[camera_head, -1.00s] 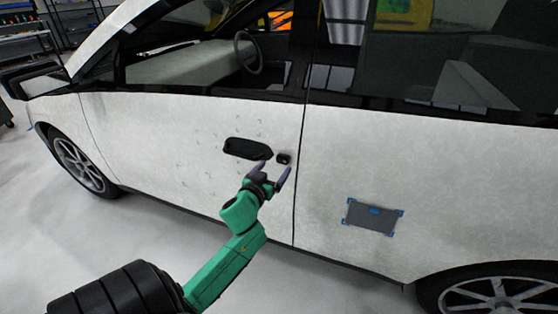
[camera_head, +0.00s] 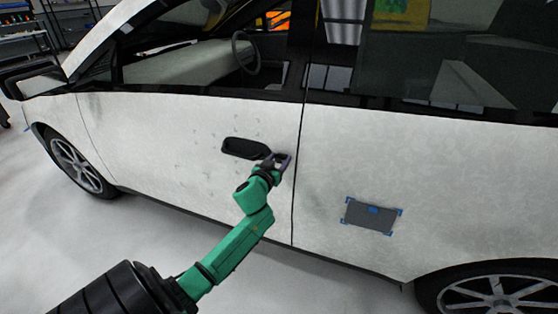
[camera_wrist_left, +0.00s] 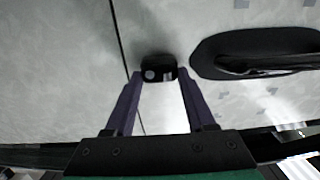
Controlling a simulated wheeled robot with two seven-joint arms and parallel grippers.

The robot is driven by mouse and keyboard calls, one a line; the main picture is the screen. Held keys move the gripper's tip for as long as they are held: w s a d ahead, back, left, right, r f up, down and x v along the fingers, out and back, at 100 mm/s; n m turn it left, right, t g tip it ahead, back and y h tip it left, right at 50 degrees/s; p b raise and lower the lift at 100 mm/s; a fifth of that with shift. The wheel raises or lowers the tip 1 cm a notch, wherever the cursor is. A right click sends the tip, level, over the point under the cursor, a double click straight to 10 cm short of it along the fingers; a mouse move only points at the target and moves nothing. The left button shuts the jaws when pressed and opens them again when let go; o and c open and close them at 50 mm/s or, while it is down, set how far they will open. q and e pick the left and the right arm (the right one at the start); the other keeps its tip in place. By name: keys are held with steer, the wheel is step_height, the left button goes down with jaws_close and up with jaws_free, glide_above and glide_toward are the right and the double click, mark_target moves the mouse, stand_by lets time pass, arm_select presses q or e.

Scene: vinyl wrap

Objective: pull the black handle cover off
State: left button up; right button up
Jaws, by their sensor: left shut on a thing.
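The black handle cover (camera_wrist_left: 158,68) is a small dark rounded piece on the white car door, beside the black door handle recess (camera_head: 245,148). In the wrist view the handle recess (camera_wrist_left: 250,52) lies to the right of the cover. My left gripper (camera_head: 280,158) is at the cover, its purple fingers on either side of it. In the wrist view the left gripper (camera_wrist_left: 159,76) is shut on the cover, which appears still at the door surface. The cover is mostly hidden by the fingers in the head view. My right gripper is not in view.
A grey rectangular panel with blue corners (camera_head: 371,216) is on the rear door. A vertical door seam (camera_head: 298,180) runs just right of the gripper. The car's front wheel (camera_head: 75,165) and rear wheel (camera_head: 490,295) stand on a pale floor with free room before the door.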

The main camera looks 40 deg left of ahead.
arm_select(q)
jaws_close()
steer(key=shift+s+d, duration=0.1)
steer(key=shift+s, duration=0.1)
steer(key=shift+s+d+r+p, duration=0.1)
steer(key=shift+s+p, duration=0.15)
steer(key=shift+p, duration=0.1)
steer(key=shift+s, duration=0.15)
steer(key=shift+s+d+r+p, duration=0.15)
steer(key=shift+s+d+p, duration=0.05)
steer(key=shift+s+p, duration=0.25)
steer(key=p+v, duration=0.2)
steer(key=v, duration=0.4)
stand_by(0.4)
